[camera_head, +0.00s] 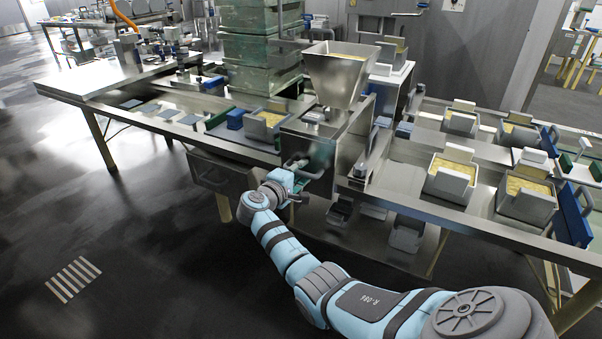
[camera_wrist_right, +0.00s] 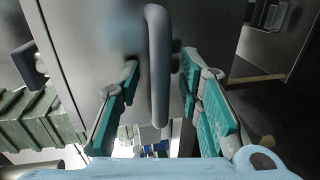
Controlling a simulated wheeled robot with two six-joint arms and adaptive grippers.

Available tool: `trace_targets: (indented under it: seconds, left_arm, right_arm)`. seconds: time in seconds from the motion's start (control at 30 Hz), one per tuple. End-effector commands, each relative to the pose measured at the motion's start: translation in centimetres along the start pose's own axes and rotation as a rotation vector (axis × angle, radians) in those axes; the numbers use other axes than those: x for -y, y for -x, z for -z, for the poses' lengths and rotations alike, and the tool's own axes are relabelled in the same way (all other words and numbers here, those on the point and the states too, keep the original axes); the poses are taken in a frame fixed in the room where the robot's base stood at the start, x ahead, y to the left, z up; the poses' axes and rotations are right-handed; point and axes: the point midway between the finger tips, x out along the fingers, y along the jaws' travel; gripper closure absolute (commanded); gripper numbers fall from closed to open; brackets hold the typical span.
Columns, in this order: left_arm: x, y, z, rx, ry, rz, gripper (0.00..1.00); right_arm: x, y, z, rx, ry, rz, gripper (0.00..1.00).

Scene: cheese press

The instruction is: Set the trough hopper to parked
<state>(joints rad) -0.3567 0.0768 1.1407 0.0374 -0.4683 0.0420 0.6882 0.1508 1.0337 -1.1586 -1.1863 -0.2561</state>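The trough hopper (camera_head: 338,72) is a steel funnel holding pale yellow curd, on top of a steel press housing (camera_head: 308,146) at the middle of the table. A grey bar handle (camera_wrist_right: 157,62) on a flat metal panel (camera_wrist_right: 100,35) shows in the right wrist view. My right gripper (camera_head: 298,178) is at the front of the housing. In the wrist view its teal fingers (camera_wrist_right: 165,98) are open, one on each side of the bar, with gaps visible. Whether the handle belongs to the hopper cannot be told. My left gripper is out of view.
Trays of curd (camera_head: 452,176) stand on the table to the right, and another tray (camera_head: 264,123) stands to the left. Green crates (camera_head: 262,48) are stacked behind. Steel bins (camera_head: 407,235) hang below the table edge.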

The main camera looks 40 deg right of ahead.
Motion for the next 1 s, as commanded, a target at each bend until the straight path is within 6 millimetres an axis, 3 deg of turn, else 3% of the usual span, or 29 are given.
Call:
trace_targets:
  seconds: [0.13,0.23,0.5,0.6,0.73,1.0]
  left_arm:
    - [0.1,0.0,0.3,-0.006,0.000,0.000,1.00]
    - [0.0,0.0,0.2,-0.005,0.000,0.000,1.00]
    - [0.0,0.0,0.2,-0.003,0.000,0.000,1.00]
    - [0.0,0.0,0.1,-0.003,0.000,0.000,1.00]
    - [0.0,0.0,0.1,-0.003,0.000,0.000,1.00]
    - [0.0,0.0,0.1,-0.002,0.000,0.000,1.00]
  right_arm:
    - [0.1,0.4,0.0,0.000,0.001,0.001,0.67]
    - [0.1,1.9,0.1,-0.003,-0.001,0.001,0.67]
    - [0.1,9.2,0.0,-0.001,-0.003,0.004,0.67]
    - [0.1,11.0,0.0,-0.001,-0.001,0.002,0.67]
    - [0.0,12.0,0.0,0.002,0.000,0.000,0.67]
    - [0.0,12.0,0.0,0.001,0.000,0.000,0.67]
